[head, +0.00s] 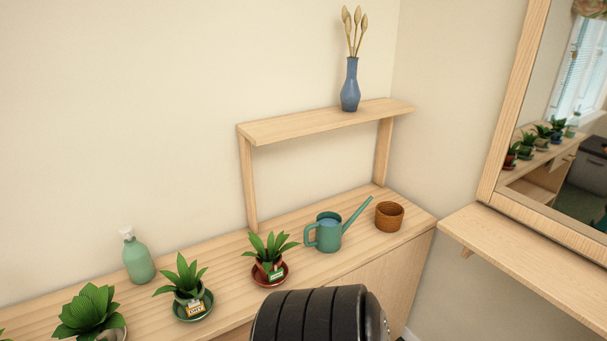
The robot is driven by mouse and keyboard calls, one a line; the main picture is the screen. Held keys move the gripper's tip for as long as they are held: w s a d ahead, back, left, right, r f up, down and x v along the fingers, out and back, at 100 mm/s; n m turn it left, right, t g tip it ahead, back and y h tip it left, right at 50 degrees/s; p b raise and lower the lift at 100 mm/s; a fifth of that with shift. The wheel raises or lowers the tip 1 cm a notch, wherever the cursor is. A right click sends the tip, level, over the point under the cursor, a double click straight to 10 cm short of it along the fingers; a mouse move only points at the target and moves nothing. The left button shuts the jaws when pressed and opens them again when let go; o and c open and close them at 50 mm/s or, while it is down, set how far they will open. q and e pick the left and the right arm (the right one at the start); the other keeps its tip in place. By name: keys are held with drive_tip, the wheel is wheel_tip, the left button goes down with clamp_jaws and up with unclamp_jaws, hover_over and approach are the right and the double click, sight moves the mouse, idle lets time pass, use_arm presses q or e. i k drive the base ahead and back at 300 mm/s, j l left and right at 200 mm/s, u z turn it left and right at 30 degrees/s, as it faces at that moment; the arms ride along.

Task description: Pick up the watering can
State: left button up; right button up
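A teal watering can (327,233) stands upright on the wooden cabinet top (225,255), under the small raised shelf. Its handle is on the left and its long spout points up to the right. A brown pot stands close to its right, by the spout, and a potted plant stands to its left. A black rounded part of my own body covers the bottom middle of the head view, in front of the cabinet. Neither gripper's fingers show.
Potted plants (186,278) and a green bottle (138,260) line the cabinet top to the left. The brown pot (389,216) is at the right. A raised shelf (325,122) carries a blue vase (350,88). A wall ledge (530,245) and mirror (500,150) are right.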

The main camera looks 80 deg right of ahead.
sight(329, 230)
drive_tip(key=z, duration=2.8)
